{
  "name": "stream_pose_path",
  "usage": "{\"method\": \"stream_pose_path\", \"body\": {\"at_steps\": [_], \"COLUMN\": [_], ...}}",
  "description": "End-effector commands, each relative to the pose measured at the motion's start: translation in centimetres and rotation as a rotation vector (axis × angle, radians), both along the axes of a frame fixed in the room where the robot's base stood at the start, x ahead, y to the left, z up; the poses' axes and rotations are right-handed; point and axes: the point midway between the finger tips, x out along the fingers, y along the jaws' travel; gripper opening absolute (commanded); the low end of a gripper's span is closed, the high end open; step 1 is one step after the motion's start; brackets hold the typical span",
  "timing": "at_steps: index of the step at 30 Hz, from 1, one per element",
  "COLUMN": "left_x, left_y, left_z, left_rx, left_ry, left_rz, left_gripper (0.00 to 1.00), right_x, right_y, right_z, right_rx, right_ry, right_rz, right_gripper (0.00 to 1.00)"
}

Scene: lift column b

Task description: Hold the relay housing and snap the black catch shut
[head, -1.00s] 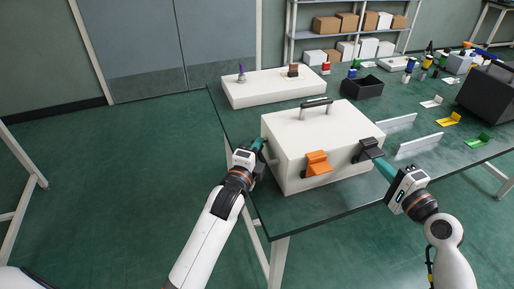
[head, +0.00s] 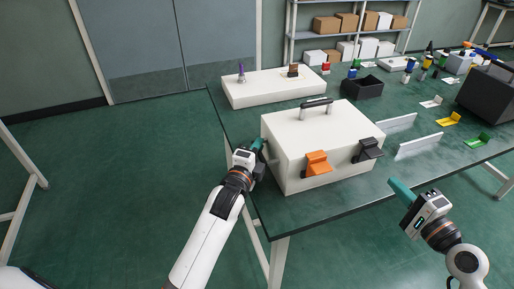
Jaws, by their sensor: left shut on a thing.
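The relay housing (head: 300,137) is a white box with a dark handle on its lid, standing at the table's near edge. The black catch (head: 368,149) is on its front face at the right, and an orange catch (head: 318,163) is left of it. The small picture does not show for certain whether the black catch lies flat. My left gripper (head: 258,146) is shut on the housing's left side; its fingertips are partly hidden. My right gripper (head: 392,183) is apart from the housing, to the right of and below the black catch. Its teal fingers look together and empty.
The green table (head: 365,190) carries a white slab (head: 270,91) behind the housing, a black open bin (head: 362,87) and small coloured parts. Upright pale strips (head: 419,146) stand right of the housing. A large dark box (head: 488,97) is at the far right.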

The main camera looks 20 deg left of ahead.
Motion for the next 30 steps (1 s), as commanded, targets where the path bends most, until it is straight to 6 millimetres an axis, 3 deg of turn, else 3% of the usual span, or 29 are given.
{"method": "stream_pose_path", "body": {"at_steps": [10,11,15,21,30], "left_x": [-0.04,-0.04,-0.02,-0.01,0.0], "left_y": [-0.02,-0.02,-0.02,-0.01,-0.01], "left_z": [-0.27,-0.27,-0.19,-0.08,-0.01], "left_rx": [0.001,0.001,0.0,0.0,0.0], "left_ry": [0.006,0.006,0.004,0.002,0.0], "left_rz": [0.0,0.0,0.0,0.0,0.0], "left_gripper": [0.0,0.16,0.38,0.38,0.87], "right_x": [-0.51,-0.51,-0.5,-0.49,-0.49], "right_y": [-0.44,-0.44,-0.43,-0.43,-0.41], "right_z": [0.02,0.02,0.02,0.03,0.04], "right_rx": [0.001,0.0,0.001,0.0,0.0], "right_ry": [-0.001,-0.001,-0.001,-0.001,-0.001], "right_rz": [0.0,0.0,0.0,0.0,0.0], "right_gripper": [0.0,0.0,0.0,0.0,0.0]}}
